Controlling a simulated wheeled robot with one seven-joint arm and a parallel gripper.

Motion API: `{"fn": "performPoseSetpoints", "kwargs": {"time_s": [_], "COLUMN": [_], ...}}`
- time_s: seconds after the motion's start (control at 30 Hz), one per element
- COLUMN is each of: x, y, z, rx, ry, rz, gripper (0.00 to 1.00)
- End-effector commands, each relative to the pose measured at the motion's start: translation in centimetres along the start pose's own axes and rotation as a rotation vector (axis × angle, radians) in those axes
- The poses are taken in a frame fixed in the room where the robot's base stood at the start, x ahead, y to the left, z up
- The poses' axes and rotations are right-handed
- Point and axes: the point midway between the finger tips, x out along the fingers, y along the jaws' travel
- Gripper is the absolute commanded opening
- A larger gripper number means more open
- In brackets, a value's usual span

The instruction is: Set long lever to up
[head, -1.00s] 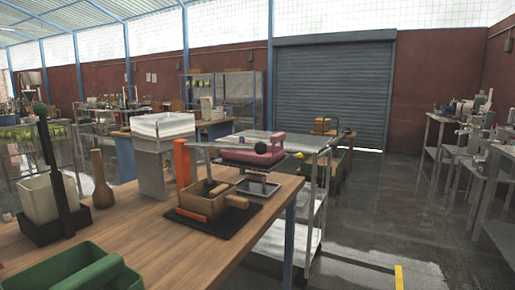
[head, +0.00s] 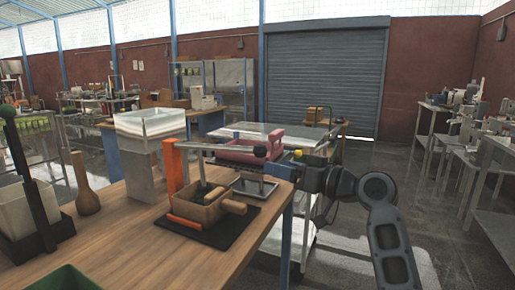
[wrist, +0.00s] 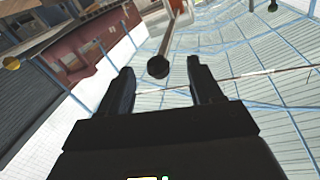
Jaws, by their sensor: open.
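The long lever (head: 222,148) is a grey rod running nearly level from the orange post (head: 172,165) to a black ball knob (head: 260,151). In the wrist view the dark knob (wrist: 158,67) appears between the fingertip lines, with the rod (wrist: 172,30) leading away from it. My gripper (head: 276,168) comes in from the right, just right of and slightly below the knob. In the wrist view my gripper (wrist: 160,75) is open, its two fingers apart, neither visibly touching the knob. The exact depth gap cannot be told.
A pink block (head: 240,153) and a yellow ball (head: 298,153) are close to my gripper. A wooden box (head: 200,207) sits on a black mat (head: 235,235) below the lever. A clear hopper (head: 150,122) stands left, and a black upright with a green knob (head: 8,111) farther left.

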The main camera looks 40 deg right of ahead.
Motion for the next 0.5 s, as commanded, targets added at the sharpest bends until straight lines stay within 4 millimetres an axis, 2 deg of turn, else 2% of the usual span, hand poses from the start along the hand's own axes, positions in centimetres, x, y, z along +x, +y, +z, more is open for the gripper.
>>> {"fn": "performPoseSetpoints", "kwargs": {"time_s": [0.03,0.13,0.27,0.5], "x": [-0.1,-0.2,0.3,3.6], "y": [0.4,0.7,0.7,0.5], "z": [-1.3,-2.6,-3.1,-3.2], "rx": [-0.018,-0.038,-0.044,-0.042], "ry": [0.002,0.001,-0.001,-0.001], "rz": [-0.010,-0.027,-0.034,-0.035], "gripper": [0.65,0.65,0.65,0.65]}}
